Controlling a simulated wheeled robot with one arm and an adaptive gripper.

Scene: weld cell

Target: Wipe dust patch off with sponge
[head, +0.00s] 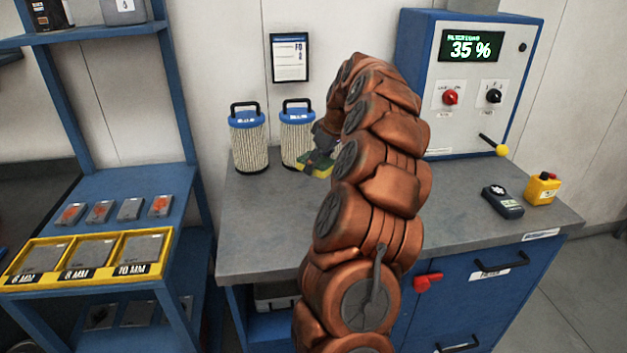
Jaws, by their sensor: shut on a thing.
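My gripper (322,152) is shut on a small yellow and green sponge (313,168). It holds the sponge low, over or on the back part of the grey bench top (265,235), in front of the right filter cartridge. I cannot tell whether the sponge touches the surface. No dust patch can be made out; my copper-coloured arm hides the middle of the bench top.
Two white pleated filter cartridges with blue caps, left (249,140) and right (297,135), stand at the back. A blue cabinet (410,85) reads 35 %. A handheld meter (502,201) and a yellow box (542,189) sit at right. A blue shelf (140,185) stands left.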

